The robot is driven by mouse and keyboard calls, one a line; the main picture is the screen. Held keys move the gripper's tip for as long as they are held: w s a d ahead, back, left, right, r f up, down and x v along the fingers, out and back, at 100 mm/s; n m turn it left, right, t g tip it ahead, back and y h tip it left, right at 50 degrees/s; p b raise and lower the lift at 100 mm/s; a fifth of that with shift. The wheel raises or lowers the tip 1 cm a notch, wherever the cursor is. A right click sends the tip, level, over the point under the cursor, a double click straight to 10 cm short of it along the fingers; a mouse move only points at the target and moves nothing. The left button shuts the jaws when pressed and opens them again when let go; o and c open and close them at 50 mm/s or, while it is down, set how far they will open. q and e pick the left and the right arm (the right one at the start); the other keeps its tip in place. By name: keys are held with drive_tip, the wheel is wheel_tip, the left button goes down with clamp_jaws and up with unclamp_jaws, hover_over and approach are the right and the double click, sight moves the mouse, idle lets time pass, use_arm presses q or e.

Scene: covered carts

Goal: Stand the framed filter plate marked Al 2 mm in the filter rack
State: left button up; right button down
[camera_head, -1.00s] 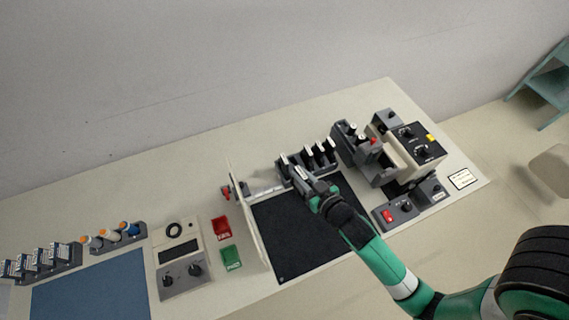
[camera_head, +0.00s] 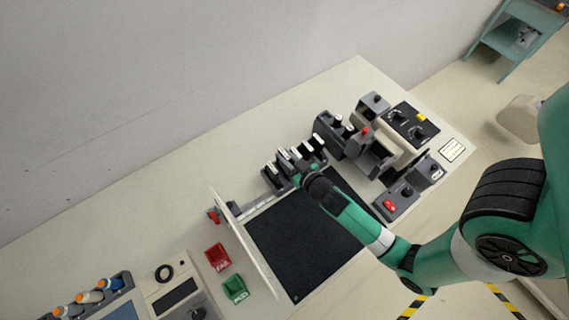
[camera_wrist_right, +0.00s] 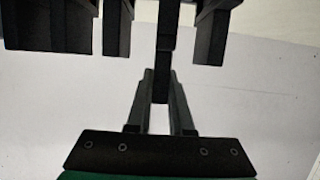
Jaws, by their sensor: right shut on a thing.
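The filter rack (camera_head: 270,181) stands at the back edge of the black mat, with several dark framed plates with pale tops in a row. My right gripper (camera_head: 297,174) is at the front of this row. In the right wrist view its fingers (camera_wrist_right: 160,84) are shut on a dark, narrow framed filter plate (camera_wrist_right: 167,32), seen edge-on. Other dark upright pieces stand on both sides of it, apart from it. No Al 2 mm marking is readable. Whether the held plate sits fully in a slot cannot be told. My left gripper is not in view.
A black mat (camera_head: 300,245) lies clear in front of the rack. A thin upright panel (camera_head: 246,243) stands on its left. Red (camera_head: 217,257) and green (camera_head: 235,289) trays lie left of the panel. A grey and beige apparatus (camera_head: 377,160) stands close to the rack's right.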

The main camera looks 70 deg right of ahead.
drive_tip(key=shift+f+b, duration=0.8)
drive_tip(key=shift+f, duration=1.1)
drive_tip(key=shift+f, duration=0.15)
drive_tip(key=c, duration=0.8)
unclamp_jaws()
